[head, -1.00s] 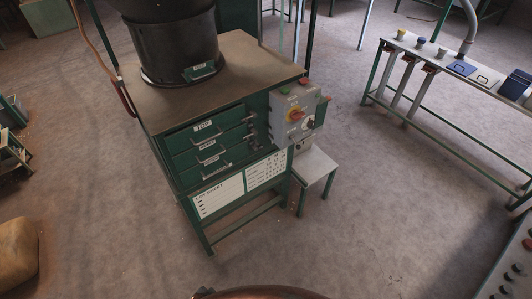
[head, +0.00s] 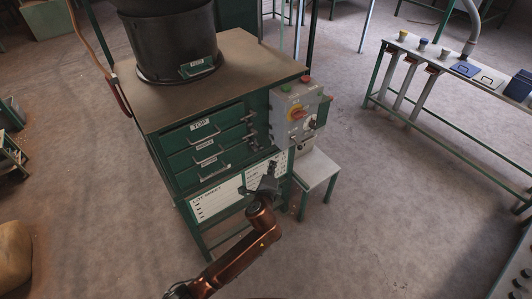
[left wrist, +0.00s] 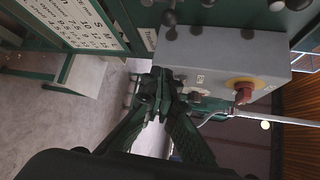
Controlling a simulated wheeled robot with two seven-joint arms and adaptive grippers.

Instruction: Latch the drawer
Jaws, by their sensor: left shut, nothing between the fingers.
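A green cabinet holds a stack of three green drawers: a top drawer (head: 222,125), a middle drawer (head: 228,145) and a bottom drawer (head: 232,162). Each has a pull handle and a white label. Dark latch parts (head: 250,137) sit at the drawers' right ends; they are too small to tell whether any is fastened. Dark knobs (left wrist: 170,18) show at the top of the left wrist view. My left gripper (head: 268,178) is shut and empty, in front of the cabinet below the latches. It also shows in the left wrist view (left wrist: 160,88), apart from the knobs. My right gripper is out of view.
A grey control box (head: 297,110) with a red-and-yellow switch (left wrist: 240,90) juts out right of the drawers. A small stool-like stand (head: 318,168) is below it. A black hopper (head: 170,45) stands on the cabinet top. The floor in front is clear.

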